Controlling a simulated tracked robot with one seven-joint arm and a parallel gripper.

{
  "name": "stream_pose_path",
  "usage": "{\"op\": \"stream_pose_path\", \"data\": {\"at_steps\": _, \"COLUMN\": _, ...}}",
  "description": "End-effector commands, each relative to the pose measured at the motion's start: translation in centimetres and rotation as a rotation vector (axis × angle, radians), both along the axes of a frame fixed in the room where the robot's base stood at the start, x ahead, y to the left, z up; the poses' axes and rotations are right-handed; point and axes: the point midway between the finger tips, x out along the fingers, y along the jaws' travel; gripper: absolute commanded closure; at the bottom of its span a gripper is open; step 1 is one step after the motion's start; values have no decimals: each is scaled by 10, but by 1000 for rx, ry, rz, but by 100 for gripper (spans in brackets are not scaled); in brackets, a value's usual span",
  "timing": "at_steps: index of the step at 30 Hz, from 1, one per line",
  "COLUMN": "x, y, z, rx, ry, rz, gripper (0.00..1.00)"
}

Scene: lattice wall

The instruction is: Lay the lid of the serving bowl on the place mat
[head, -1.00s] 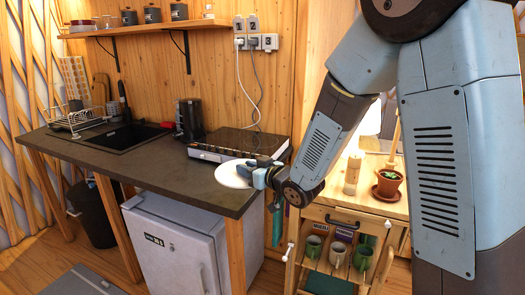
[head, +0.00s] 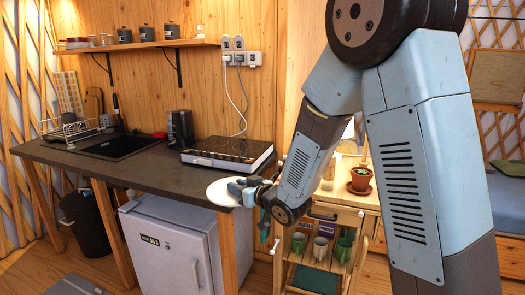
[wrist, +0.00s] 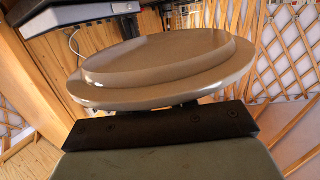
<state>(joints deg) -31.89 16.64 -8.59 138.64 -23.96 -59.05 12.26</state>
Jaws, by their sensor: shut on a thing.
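The lid is a round, pale disc (head: 221,193) at the right end of the dark counter in the head view. In the wrist view the lid (wrist: 160,68) fills the upper middle, with a raised step on its face. My gripper (head: 241,190) is shut on the lid's edge, on its right side in the head view. The fingertips are mostly hidden behind the lid. I cannot tell whether the lid touches the counter. I cannot make out the serving bowl or the place mat.
A black-topped hob (head: 228,153) stands on the counter (head: 125,165) behind the lid. A wooden cart (head: 335,205) with a potted plant (head: 361,177) stands to the right.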

Motion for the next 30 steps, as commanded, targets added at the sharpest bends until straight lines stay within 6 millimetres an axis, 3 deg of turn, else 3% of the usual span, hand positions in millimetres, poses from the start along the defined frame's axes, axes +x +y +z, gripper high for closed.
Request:
{"op": "stream_pose_path", "data": {"at_steps": 11, "x": 46, "y": -56, "z": -52, "rx": -2, "ry": 3, "rz": -167, "gripper": 100}}
{"op": "stream_pose_path", "data": {"at_steps": 21, "x": 91, "y": -156, "z": -128, "rx": -3, "ry": 2, "rz": -422, "gripper": 100}}
{"op": "stream_pose_path", "data": {"at_steps": 30, "x": 103, "y": -251, "z": -192, "rx": -5, "ry": 1, "rz": -640, "gripper": 100}}
